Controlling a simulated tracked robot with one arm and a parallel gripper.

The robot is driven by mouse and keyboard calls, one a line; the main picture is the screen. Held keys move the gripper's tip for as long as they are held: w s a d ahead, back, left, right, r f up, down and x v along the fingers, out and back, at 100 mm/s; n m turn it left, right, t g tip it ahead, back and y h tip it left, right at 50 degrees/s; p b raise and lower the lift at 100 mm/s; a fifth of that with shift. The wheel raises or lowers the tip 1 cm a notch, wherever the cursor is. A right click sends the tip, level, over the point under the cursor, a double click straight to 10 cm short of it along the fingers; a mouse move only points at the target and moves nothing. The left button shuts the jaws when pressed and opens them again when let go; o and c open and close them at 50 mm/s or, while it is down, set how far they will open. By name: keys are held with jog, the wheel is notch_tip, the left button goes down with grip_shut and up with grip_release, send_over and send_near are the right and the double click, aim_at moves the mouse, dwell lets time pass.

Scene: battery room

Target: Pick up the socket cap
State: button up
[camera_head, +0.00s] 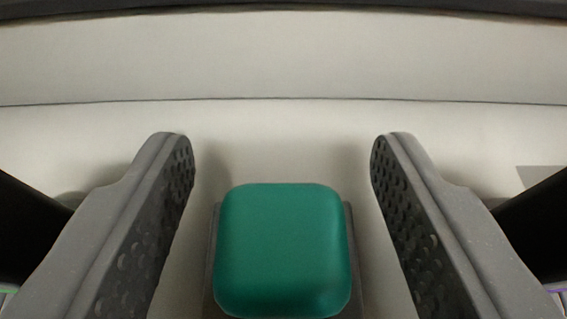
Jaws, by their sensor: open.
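A green block with rounded edges (283,250), which looks like the socket cap, is at the bottom centre of the head camera view. It sits on a dark grey base (355,260) that shows as a narrow rim at its sides. My gripper (282,150) is open, with one grey dimpled finger on the left and one on the right. The green cap lies between the two fingers, with a gap on each side, and neither finger touches it. The lower end of the cap and its base are close to or past the bottom edge of the picture.
A pale, smooth surface (283,135) lies behind the cap, with a thin dark seam running across it. A dark band (283,6) crosses the top edge. A small grey patch (538,176) shows at the right. No obstacle shows between the fingers except the cap.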

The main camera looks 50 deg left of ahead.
jog(key=c, duration=1)
jog(key=shift+c, duration=0.2)
